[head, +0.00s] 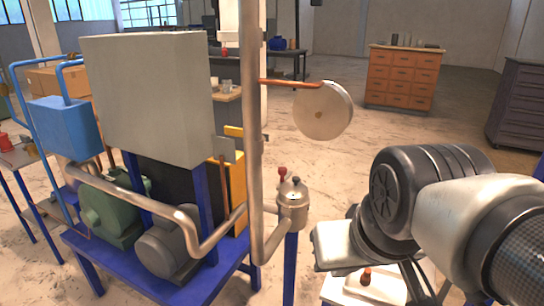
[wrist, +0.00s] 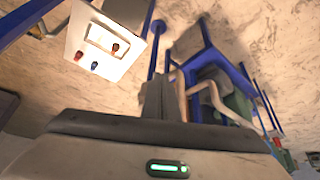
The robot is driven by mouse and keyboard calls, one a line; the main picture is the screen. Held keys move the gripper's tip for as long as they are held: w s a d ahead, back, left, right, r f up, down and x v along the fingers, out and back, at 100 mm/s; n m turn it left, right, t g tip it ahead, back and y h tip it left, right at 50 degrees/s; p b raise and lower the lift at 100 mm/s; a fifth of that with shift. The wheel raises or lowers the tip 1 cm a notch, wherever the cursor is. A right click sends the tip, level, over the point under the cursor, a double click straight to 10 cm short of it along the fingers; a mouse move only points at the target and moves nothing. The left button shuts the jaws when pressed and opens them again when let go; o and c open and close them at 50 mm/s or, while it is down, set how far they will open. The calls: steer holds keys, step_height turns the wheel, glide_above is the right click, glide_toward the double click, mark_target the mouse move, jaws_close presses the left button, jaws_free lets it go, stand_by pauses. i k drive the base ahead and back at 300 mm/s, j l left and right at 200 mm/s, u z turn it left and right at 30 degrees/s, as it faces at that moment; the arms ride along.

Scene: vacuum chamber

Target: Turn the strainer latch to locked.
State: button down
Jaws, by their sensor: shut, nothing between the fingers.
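The strainer (head: 292,207) is a small metal pot with a domed lid on a blue post, right of the tall vertical pipe in the head view. A small red-knobbed lever (head: 282,174) stands up at the left of its lid; it looks like the latch. I cannot read a locked mark. My gripper (wrist: 160,98) is shut and empty, its dark fingers together in the wrist view. In the head view my arm holds it to the right of the strainer, clearly apart. I cannot make out the strainer in the wrist view.
A white panel (wrist: 101,48) with red and blue knobs lies below my arm. The vertical pipe (head: 255,120) and bent pipe (head: 150,212) stand left of the strainer. A round disc (head: 323,111) on an orange arm hangs above it. A wooden drawer cabinet (head: 402,78) is far back.

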mark_target(282, 171)
steer(key=j+z, duration=0.2)
steer(key=j, duration=0.25)
steer(key=k+j+z, duration=0.2)
steer(key=j, duration=0.25)
steer(key=j+z, duration=0.2)
steer(key=j, duration=0.25)
steer(key=k+j+z, duration=0.15)
steer(key=j, duration=0.25)
steer(key=k+j+z, duration=0.2)
steer(key=j, duration=0.2)
steer(key=i+l, duration=0.35)
steer(key=i, duration=0.15)
steer(key=i+l, duration=0.35)
steer(key=i, duration=0.1)
